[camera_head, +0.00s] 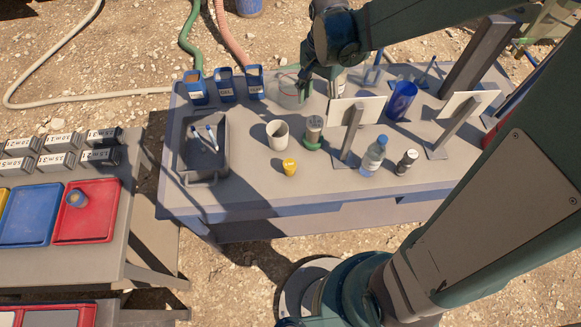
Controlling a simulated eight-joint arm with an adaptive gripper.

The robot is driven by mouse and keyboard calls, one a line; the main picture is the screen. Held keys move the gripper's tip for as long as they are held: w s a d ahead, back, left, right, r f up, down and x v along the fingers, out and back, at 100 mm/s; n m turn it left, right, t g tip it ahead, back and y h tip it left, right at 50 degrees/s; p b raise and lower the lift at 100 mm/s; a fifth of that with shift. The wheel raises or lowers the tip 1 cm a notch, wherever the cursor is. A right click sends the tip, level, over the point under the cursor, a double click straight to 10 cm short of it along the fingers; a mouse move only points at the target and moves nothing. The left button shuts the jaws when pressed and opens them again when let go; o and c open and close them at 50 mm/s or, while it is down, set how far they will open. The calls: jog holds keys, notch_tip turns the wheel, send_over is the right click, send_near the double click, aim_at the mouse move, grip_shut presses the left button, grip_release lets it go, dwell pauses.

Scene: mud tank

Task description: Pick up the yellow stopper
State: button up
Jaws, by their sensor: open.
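The yellow stopper (289,166) stands on the grey table (245,196), close to its front edge. It is small, with nothing touching it that I can see. My gripper (303,92) points down over the back of the table, well behind the stopper. Its jaws are open, though its fingertips are small and hard to make out here. The stopper is apart from my gripper and in full view.
A cream cup (277,135) stands just behind the stopper, and a metal cylinder on a green base (313,132) is behind to its right. A plastic bottle (373,155), a dark jar (406,162) and an upright panel (352,128) stand right. A grey tray (187,165) lies left.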

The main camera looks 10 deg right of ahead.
jog(key=shift+c, duration=0.4)
jog(key=n+h+b, duration=0.2)
jog(key=n+b, duration=0.3)
jog(key=n, duration=2.1)
send_over(290, 163)
jog(key=f, duration=0.6)
jog(key=w+f, duration=0.1)
jog(key=f, duration=0.2)
jog(key=shift+a+f, duration=0.2)
jog(key=shift+a, duration=0.1)
jog(key=shift+s+a+f+n+b, duration=0.2)
jog(key=shift+s+n, duration=0.1)
jog(key=shift+n, duration=0.25)
jog(key=shift+s+a+f+n+b, duration=0.15)
jog(key=shift+s+n, duration=0.1)
jog(key=shift+n, duration=0.3)
jog(key=shift+d+f, duration=0.25)
jog(key=shift+f, duration=1)
jog(key=shift+f, duration=0.1)
